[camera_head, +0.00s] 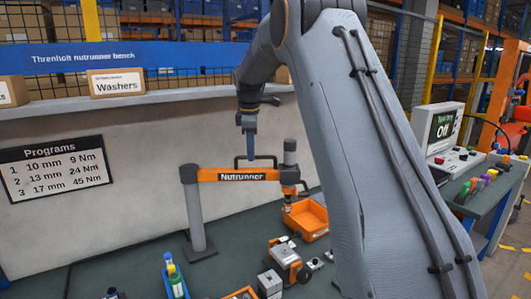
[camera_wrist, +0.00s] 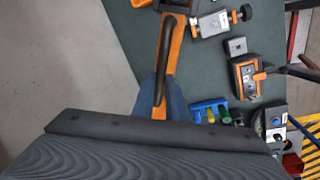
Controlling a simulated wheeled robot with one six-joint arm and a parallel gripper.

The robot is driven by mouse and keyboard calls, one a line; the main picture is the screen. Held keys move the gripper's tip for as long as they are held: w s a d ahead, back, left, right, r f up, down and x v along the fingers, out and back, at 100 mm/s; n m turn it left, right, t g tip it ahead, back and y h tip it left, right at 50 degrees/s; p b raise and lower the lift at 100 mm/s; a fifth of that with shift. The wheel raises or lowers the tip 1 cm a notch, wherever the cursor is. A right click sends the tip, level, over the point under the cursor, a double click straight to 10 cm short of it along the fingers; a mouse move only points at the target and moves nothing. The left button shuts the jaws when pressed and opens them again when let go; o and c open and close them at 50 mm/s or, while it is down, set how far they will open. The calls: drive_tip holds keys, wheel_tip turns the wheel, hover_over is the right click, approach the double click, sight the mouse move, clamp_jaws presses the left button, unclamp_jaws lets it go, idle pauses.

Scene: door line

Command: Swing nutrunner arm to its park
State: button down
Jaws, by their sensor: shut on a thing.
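The nutrunner arm (camera_head: 215,175) is an orange beam labelled "Nutrunner", carried by a grey post (camera_head: 196,222) on the bench. A grey and orange tool (camera_head: 289,174) hangs at its right end. A black loop handle (camera_head: 238,163) stands up on the beam. My gripper (camera_head: 251,156) points down at this handle and is shut on it. In the wrist view, the bluish fingers of my gripper (camera_wrist: 162,98) sit either side of the black handle (camera_wrist: 167,50), above the orange beam (camera_wrist: 176,45). I cannot make out a marked park.
An orange bin (camera_head: 307,219), an orange-and-grey fixture (camera_head: 287,259) and a tray of bottles (camera_head: 175,281) stand on the dark bench. A shelf (camera_head: 150,103) with boxes runs behind. My arm hides part of the bench.

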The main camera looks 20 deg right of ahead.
drive_tip(key=shift+w+r, duration=0.1)
drive_tip(key=shift+w, duration=0.25)
drive_tip(key=c, duration=1.8)
unclamp_jaws()
drive_tip(key=shift+a, duration=0.15)
drive_tip(key=shift+o, duration=0.2)
drive_tip(key=shift+s, duration=0.1)
drive_tip(key=shift+d, duration=0.2)
wheel_tip(320, 180, up, 8)
drive_tip(key=s+b, duration=0.1)
drive_tip(key=b, duration=0.2)
drive_tip(key=shift+s+a+f, duration=0.2)
drive_tip(key=shift+a, duration=0.05)
